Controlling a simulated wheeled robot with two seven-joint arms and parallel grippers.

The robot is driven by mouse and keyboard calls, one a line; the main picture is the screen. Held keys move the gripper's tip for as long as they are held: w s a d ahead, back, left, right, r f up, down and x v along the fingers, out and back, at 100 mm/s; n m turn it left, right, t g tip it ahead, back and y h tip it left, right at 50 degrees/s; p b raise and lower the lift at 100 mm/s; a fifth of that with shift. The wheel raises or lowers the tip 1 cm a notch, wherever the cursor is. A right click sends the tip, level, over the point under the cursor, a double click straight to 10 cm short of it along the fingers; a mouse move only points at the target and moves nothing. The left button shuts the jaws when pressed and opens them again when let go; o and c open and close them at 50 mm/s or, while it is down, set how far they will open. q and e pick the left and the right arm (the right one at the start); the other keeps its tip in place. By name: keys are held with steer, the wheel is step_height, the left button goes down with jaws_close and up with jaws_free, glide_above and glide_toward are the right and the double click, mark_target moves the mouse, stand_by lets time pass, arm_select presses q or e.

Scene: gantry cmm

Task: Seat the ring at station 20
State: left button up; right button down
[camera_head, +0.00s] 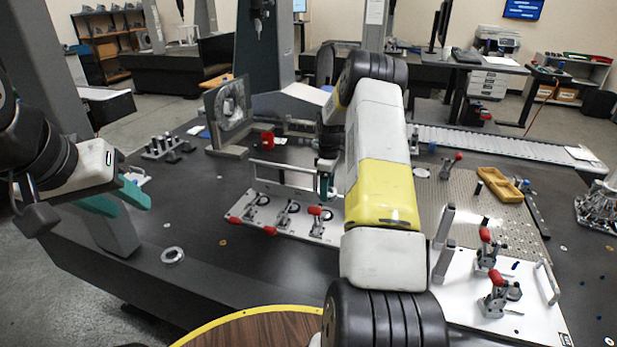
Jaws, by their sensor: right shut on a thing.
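A small silver ring (173,256) lies flat on the dark table, at the left front. I cannot tell if it is the task's ring. My left gripper (120,202), with teal fingers, is open and empty above the table's left edge, up and left of that ring. My right arm reaches away over the middle of the table. Its gripper (325,183) is partly hidden by the arm, by the right end of a white handle bar (283,166). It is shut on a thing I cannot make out. No station number is readable.
A white plate (288,228) with several red-tipped clamps lies mid-table. Another clamp plate (520,315) lies at the front right. A perforated plate (470,215) bears a yellow tray (498,183). A grey upright fixture (228,112) stands at the back left. The left-front table is mostly clear.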

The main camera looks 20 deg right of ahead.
mark_target(325, 213)
steer(key=shift+w+f, duration=0.25)
steer(key=shift+f, duration=1.75)
steer(key=shift+w+f, duration=0.2)
steer(key=shift+f, duration=1.8)
steer(key=shift+f, duration=0.65)
steer(key=shift+c, duration=1.3)
jaws_free()
steer(key=shift+r, duration=0.1)
